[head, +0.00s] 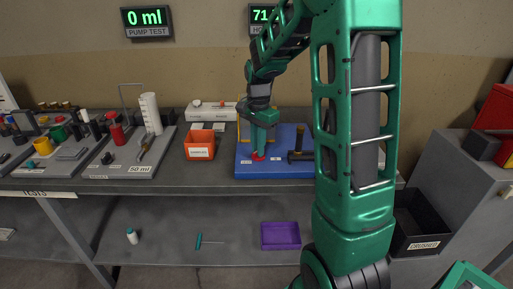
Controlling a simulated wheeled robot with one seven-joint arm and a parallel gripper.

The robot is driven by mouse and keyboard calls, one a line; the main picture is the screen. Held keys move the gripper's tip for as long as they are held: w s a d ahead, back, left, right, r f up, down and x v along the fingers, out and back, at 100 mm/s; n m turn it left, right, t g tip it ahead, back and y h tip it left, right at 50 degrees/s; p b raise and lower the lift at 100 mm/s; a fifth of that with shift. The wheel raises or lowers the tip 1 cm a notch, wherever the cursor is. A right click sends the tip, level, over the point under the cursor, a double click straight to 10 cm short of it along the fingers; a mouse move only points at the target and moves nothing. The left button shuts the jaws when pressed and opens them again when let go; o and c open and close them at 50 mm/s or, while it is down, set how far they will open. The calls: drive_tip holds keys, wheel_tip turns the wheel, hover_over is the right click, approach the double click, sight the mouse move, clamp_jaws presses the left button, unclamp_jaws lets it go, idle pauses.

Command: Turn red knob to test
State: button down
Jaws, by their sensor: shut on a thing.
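The red knob (258,156) sits on a blue board (285,170) on the workbench. My gripper (259,152) points down from above and is shut on the red knob. The fingers cover most of the knob, so which way it is turned cannot be made out. Small white labels lie on the board around the knob, too small to read. A wall display (147,22) reads "0 ml" over "PUMP TEST".
A dark handle (300,156) stands on the board right of the knob. An orange bin (200,145) is to its left, with a white cylinder (151,114) farther left. A purple tray (280,236) is on the lower shelf. My arm hides part of the right side.

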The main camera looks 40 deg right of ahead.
drive_tip(key=c, duration=1.8)
unclamp_jaws()
drive_tip(key=shift+r, duration=0.1)
wheel_tip(320, 180, up, 11)
drive_tip(key=shift+f, duration=0.2)
drive_tip(key=shift+w, duration=0.1)
